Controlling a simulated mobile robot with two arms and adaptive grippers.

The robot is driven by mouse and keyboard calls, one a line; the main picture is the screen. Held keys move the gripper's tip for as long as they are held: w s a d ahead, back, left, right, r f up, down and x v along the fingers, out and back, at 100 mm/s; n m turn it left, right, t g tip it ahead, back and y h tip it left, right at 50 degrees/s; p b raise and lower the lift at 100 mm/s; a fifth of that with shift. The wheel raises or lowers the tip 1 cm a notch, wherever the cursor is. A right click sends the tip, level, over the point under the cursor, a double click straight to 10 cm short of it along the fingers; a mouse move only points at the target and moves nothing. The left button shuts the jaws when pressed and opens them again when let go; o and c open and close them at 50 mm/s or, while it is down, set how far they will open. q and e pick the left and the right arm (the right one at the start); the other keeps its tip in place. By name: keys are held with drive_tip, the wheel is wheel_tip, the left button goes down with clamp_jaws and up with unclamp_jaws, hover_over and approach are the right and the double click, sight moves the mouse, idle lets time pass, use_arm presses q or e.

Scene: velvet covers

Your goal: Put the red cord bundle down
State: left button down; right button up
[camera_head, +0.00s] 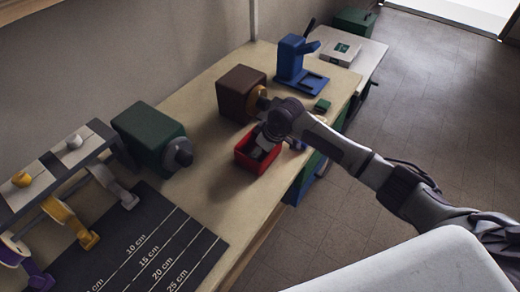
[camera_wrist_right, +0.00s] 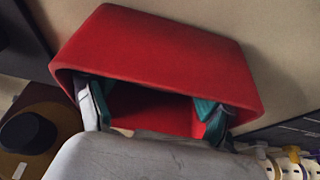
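My right gripper (camera_head: 262,150) reaches down into a red open-topped box (camera_head: 243,157) on the workbench. In the right wrist view, the two teal-padded fingers of my right gripper (camera_wrist_right: 152,100) are wide apart inside the mouth of the red box (camera_wrist_right: 155,45). The space between the fingers is dark, and I see nothing held there. I cannot make out a red cord bundle in either view; the inside of the box is mostly hidden by the gripper and shadow. My left gripper is not in view.
A brown machine (camera_head: 238,92) stands just behind the red box, and a green one (camera_head: 148,136) to its left. A dark measuring mat (camera_head: 150,245) lies at the front left. A blue stand (camera_head: 291,58) is at the far end. Bare bench lies between box and mat.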

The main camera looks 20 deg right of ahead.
drive_tip(key=v, duration=1.2)
drive_tip(key=shift+r, duration=0.2)
